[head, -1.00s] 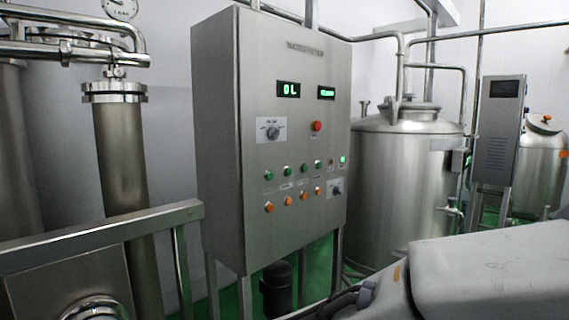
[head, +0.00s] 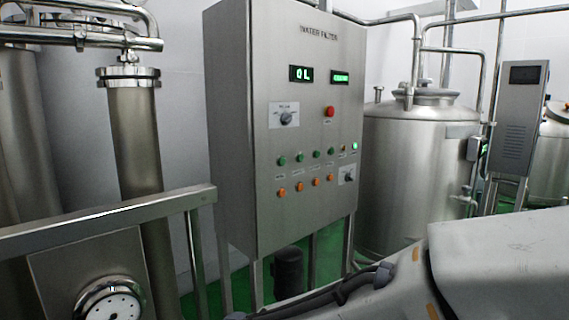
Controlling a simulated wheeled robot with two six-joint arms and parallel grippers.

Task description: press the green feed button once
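A steel control cabinet (head: 240,150) stands in the middle of the head view. Its front carries a row of small green buttons (head: 299,157) above a row of orange ones (head: 298,187). The labels under the buttons are too small to read, so I cannot tell which green one is the feed button. A lit green lamp or button (head: 354,146) sits at the right end of the green row. A red button (head: 329,112), two rotary knobs and two green displays (head: 301,74) are also on the front. Neither gripper shows; a large grey part of mine fills the lower right.
A steel railing (head: 110,218) crosses the lower left, in front of the cabinet's left side. Steel columns (head: 137,140) and pipes stand behind it. A steel tank (head: 410,170) and a second panel (head: 519,117) stand at the right. Green floor shows under the cabinet.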

